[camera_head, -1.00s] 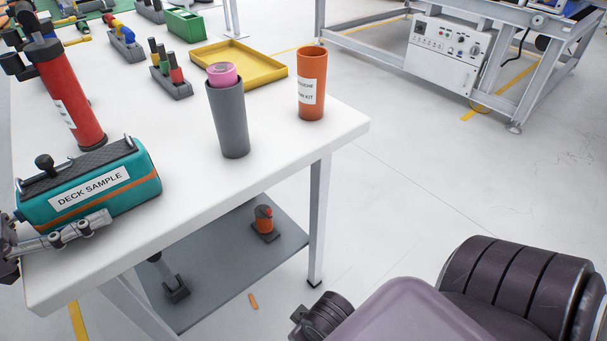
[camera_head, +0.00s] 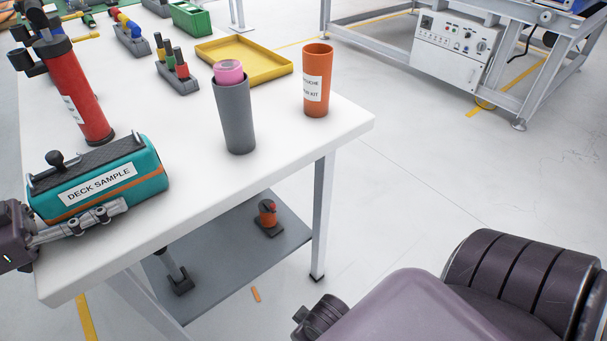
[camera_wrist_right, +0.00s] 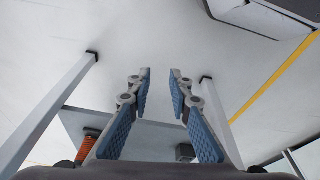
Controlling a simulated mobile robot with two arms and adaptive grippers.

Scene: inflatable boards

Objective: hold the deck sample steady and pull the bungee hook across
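The deck sample (camera_head: 98,184) is a teal block with an orange stripe, a white label and a dark textured top. It lies at the near left corner of the white table. A black ball knob (camera_head: 55,158) stands on its top near the left end, beside a thin bar; I cannot tell whether this is the bungee hook. My left gripper (camera_head: 122,206) reaches in from the left edge, with a grey finger along the sample's front face. Its other finger does not show clearly, nor does any contact. My right gripper (camera_wrist_right: 160,72) is open and empty, pointing over floor beside table legs.
A red pump cylinder (camera_head: 75,95) stands behind the sample. A grey cup (camera_head: 236,120) with a pink roll, an orange cup (camera_head: 317,80) and a yellow tray (camera_head: 270,68) stand further right. The white table (camera_head: 200,195) is bare along its front. A grey shelf (camera_head: 225,250) lies below.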

